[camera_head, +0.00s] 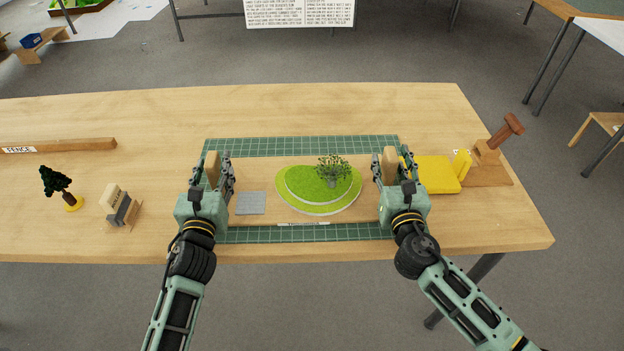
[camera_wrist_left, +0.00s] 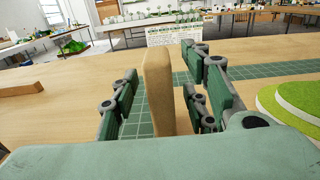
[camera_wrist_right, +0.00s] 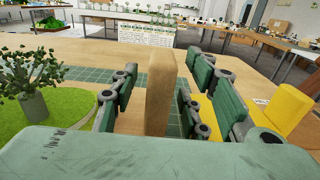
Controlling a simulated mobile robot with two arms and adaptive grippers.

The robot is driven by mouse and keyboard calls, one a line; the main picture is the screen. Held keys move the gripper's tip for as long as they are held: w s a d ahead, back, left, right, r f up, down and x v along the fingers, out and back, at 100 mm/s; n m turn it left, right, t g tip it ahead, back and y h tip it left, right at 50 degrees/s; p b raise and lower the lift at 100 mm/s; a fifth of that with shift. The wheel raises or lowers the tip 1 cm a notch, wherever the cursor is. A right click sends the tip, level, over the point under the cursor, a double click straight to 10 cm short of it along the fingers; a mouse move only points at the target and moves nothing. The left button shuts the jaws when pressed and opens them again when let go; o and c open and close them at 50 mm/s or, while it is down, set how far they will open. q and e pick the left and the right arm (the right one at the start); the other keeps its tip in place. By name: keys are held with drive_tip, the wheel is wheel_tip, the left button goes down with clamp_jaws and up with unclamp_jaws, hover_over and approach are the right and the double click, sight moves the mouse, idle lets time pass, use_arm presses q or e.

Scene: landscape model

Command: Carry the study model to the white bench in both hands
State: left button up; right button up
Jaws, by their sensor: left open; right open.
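The study model is a wooden board (camera_head: 258,170) with a green stepped mound (camera_head: 290,200), a small tree (camera_head: 332,170) and a grey square (camera_head: 250,203). It lies on a green cutting mat on the wooden table. An upright wooden handle stands at each end. My left gripper (camera_head: 213,168) is open around the left handle (camera_wrist_left: 157,90), with a finger on either side. My right gripper (camera_head: 398,169) is open around the right handle (camera_wrist_right: 160,90) in the same way. Gaps show beside both handles in the wrist views. The handle bases are hidden.
On the wooden table (camera_head: 300,105), a yellow block (camera_head: 436,175) and a wooden tool (camera_head: 490,155) stand close right of my right gripper. A dark model tree (camera_head: 58,187), a small brush-like item (camera_head: 120,207) and a FENCE strip (camera_head: 60,146) lie left. A white-topped table (camera_head: 604,35) stands far right.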

use_arm(q)
drive_tip(key=shift+c, duration=0.4)
use_arm(e)
drive_tip(key=shift+c, duration=0.4)
use_arm(q)
clamp_jaws()
use_arm(e)
clamp_jaws()
